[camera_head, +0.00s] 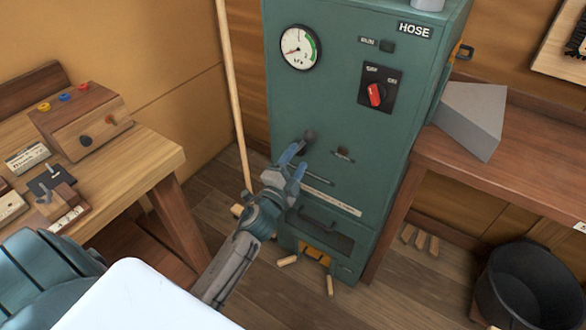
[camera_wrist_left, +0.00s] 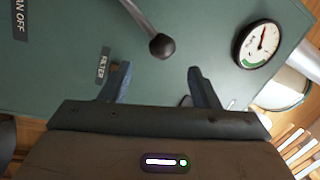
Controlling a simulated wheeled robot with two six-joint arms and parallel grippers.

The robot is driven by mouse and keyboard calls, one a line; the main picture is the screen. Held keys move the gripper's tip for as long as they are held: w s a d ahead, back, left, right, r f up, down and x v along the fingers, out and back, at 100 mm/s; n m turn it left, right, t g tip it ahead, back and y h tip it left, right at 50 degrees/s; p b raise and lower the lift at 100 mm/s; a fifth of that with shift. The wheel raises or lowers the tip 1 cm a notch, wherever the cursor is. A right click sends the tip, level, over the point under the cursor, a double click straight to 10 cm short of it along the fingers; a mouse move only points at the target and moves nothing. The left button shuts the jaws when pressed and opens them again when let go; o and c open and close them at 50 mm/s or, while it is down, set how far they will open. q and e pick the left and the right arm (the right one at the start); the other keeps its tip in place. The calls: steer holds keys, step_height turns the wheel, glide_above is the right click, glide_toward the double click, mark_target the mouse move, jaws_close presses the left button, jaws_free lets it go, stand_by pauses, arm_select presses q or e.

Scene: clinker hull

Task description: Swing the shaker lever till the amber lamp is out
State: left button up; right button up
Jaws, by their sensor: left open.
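The shaker lever ends in a dark round knob (camera_head: 310,135) on the front of the green cabinet (camera_head: 340,110). In the left wrist view the knob (camera_wrist_left: 162,46) and its metal rod show beyond the fingertips, roughly midway across the gap. My left gripper (camera_head: 298,162) is open and empty, just below the knob in the head view. Its two dark fingers (camera_wrist_left: 158,82) stand apart in the wrist view, not closed on the knob. A small brownish fitting (camera_head: 343,154) sits right of the knob; I cannot tell whether it is the amber lamp or lit. My right gripper is out of view.
A round gauge (camera_head: 300,47) and a red rotary switch (camera_head: 375,94) are higher on the cabinet. A wooden workbench (camera_head: 150,155) stands left, a brown bench (camera_head: 530,155) right. A pole (camera_head: 234,90) leans beside the cabinet. A black bucket (camera_head: 530,285) stands on the floor.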

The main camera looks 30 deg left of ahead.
arm_select(q)
steer(key=shift+s+f, duration=0.1)
steer(key=shift+s, duration=0.65)
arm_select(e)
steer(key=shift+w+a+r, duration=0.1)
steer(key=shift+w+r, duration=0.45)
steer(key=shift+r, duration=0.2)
